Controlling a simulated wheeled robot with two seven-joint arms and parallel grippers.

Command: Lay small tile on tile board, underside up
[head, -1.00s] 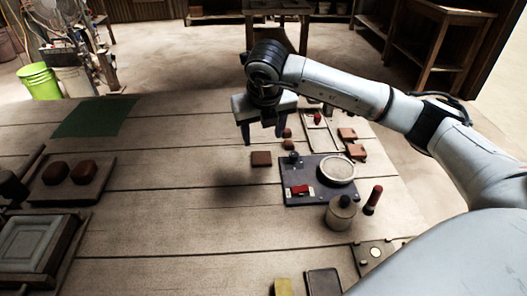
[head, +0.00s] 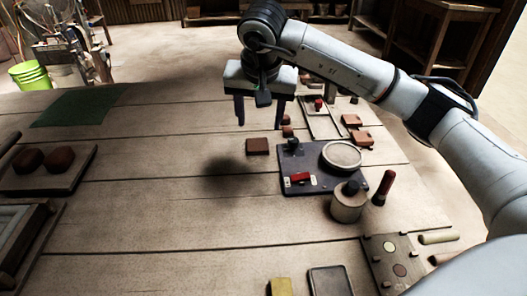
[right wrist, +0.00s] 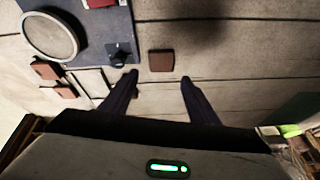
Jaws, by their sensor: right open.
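A small square brown tile (head: 257,146) lies flat on the wooden table, left of the blue-grey plate. It also shows in the right wrist view (right wrist: 161,61), just beyond the gap between the fingers. Which face is up I cannot tell. My right gripper (head: 260,126) is open and empty above the table, near the tile and apart from it; its fingers also show in the right wrist view (right wrist: 157,82). Which piece is the tile board is unclear; a pale framed board (head: 330,128) lies behind the plate, and a dark slab (head: 330,281) lies at the front.
The blue-grey plate (head: 308,188) carries a round dish (head: 341,156) and a red block (head: 300,177). A lidded jar (head: 348,206) and red stick (head: 384,188) stand nearby. More brown pieces (head: 360,138) lie behind. A green mat (head: 78,108) is back left; the table's middle is clear.

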